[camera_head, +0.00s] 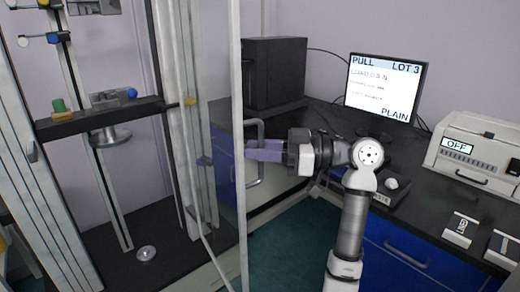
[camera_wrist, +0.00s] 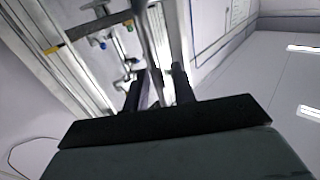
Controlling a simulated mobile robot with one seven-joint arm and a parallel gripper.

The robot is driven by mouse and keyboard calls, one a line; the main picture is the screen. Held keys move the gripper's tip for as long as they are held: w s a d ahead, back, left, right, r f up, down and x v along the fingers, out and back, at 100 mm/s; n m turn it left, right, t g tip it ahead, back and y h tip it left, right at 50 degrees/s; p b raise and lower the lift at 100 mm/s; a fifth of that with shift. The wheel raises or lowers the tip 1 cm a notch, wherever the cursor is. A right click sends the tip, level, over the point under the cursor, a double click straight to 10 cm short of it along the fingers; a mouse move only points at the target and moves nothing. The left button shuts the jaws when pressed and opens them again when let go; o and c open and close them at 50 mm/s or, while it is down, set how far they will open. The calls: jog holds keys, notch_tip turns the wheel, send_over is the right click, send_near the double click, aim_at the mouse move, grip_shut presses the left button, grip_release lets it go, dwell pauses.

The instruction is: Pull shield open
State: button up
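The shield is a clear panel with a tall pale edge post (camera_head: 238,190) on the right side of the test frame, and it stands at an angle to the frame. A grey bar handle (camera_head: 260,128) is fixed near that post. My gripper (camera_head: 258,151) reaches in from the right, its purple fingers level at the middle of the handle. In the wrist view the two dark fingers (camera_wrist: 159,88) stand either side of a grey bar and appear shut on it. The exact contact is hidden.
The test frame has a dark crossbar (camera_head: 100,120) and a round lower fitting (camera_head: 146,254). On the black bench behind my arm stand a black box (camera_head: 275,72), a monitor (camera_head: 384,88) and a pale instrument reading OFF (camera_head: 474,150). Green floor shows below the handle.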

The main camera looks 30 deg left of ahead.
jog(key=shift+d, duration=0.1)
jog(key=b+v, duration=0.2)
jog(key=v, duration=1.1)
jog(key=shift+d, duration=0.3)
jog(key=shift+w, duration=0.1)
